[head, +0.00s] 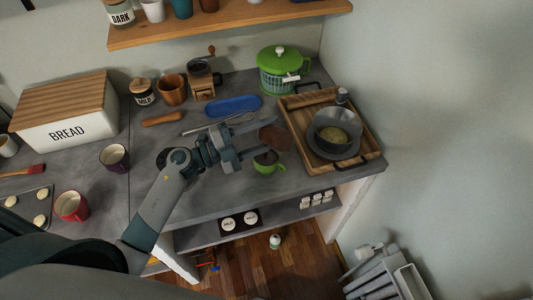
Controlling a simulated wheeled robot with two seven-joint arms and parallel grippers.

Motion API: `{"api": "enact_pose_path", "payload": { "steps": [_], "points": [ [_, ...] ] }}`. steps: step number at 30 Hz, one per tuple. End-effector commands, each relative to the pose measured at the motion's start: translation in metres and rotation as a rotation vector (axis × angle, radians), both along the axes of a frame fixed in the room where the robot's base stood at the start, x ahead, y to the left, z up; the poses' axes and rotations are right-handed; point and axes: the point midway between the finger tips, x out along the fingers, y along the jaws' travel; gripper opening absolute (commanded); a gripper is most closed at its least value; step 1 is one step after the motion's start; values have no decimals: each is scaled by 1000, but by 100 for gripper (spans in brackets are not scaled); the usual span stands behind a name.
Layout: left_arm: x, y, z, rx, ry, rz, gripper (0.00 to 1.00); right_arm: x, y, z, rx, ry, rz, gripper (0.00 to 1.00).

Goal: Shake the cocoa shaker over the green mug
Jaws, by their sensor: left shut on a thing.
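The green mug (269,167) stands near the counter's front edge, left of the wooden tray. My left gripper (266,138) reaches in from the left, just above and behind the mug in the picture. It is shut on a brown, rounded thing that looks like the cocoa shaker (279,137). The fingers hide part of it, so its tilt is hard to tell. The shaker appears held above the counter, close to the mug's rim; the exact gap cannot be told. Dark contents show inside the mug. My right gripper is out of view.
A wooden tray (368,142) with a grey bowl (334,131) stands right of the mug. Behind are a blue dish (232,106), a grinder (203,84) and a green-lidded pot (283,70). A purple mug (114,158) and a red mug (71,206) stand left.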

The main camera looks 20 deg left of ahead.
Motion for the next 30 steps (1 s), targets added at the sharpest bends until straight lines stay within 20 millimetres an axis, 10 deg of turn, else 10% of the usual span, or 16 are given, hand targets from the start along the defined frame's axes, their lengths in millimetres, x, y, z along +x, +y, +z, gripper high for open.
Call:
{"api": "enact_pose_path", "payload": {
  "steps": [17, 30],
  "points": [
    [0, 0, 1, -14, 9, 0, 20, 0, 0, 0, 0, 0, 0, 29],
    [-5, -7, -24, 278, -201, 1, 20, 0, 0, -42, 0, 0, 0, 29]
  ]
}}
